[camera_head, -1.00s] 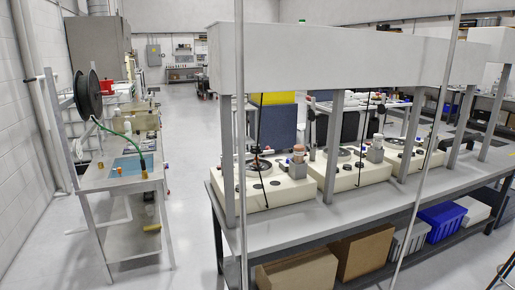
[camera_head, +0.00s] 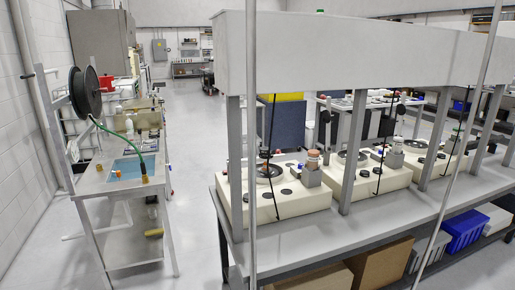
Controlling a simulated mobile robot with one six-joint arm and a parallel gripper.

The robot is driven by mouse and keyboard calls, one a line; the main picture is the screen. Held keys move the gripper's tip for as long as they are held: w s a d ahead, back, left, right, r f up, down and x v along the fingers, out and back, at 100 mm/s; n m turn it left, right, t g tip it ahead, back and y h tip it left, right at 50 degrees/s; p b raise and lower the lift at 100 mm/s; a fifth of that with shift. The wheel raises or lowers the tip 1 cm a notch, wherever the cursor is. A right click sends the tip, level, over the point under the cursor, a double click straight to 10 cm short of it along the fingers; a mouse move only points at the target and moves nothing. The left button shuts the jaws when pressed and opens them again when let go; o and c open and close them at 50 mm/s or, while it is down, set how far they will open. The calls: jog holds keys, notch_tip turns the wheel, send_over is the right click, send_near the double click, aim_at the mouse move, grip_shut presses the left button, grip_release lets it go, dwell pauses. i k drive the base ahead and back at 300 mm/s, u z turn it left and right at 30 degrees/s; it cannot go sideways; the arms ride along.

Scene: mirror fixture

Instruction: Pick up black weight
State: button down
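Cream polishing machines stand in a row on the grey bench (camera_head: 228,208). The nearest machine (camera_head: 278,208) has a dark round plate (camera_head: 268,171) and small black discs on its top, one near its front (camera_head: 286,191). I cannot tell which dark piece is the black weight. A grey block with a pinkish-brown cylinder (camera_head: 313,160) stands at that machine's right back. Thin black rods rise from the machines to the overhead beam. My gripper is not in view.
A grey overhead beam (camera_head: 350,60) on posts spans the bench. Thin upright poles (camera_head: 251,130) stand in front. A metal sink stand (camera_head: 120,185) is at left. The floor aisle (camera_head: 190,150) between is clear.

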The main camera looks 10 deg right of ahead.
aim_at(263, 150)
jog(key=i, duration=1)
jog(key=z, duration=0.05)
